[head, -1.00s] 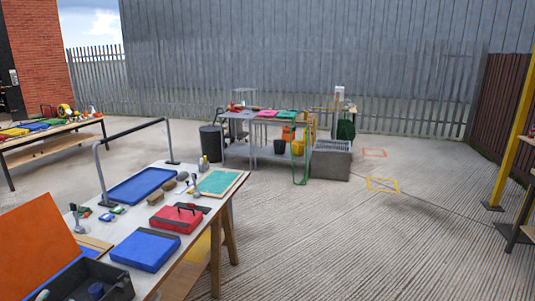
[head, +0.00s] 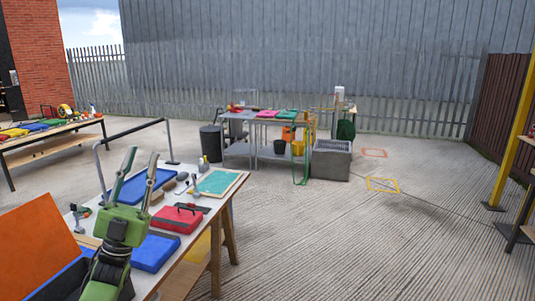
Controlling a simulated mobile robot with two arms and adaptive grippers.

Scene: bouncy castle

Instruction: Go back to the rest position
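My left gripper (head: 139,170) shows at the lower left of the head view. It is green, points upward, and its two fingers stand apart with nothing between them. It appears in front of the near table (head: 226,192) and hides part of the blue tray (head: 150,185) and part of the blue box (head: 155,252). My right gripper is not in the head view.
The near table also holds a red case (head: 178,219), a green board (head: 217,182) and an orange panel (head: 35,235). A metal rail (head: 130,131) rises over it. Another bench (head: 50,148) stands far left, and a grey workbench (head: 237,149) behind. Open concrete floor (head: 320,240) lies right.

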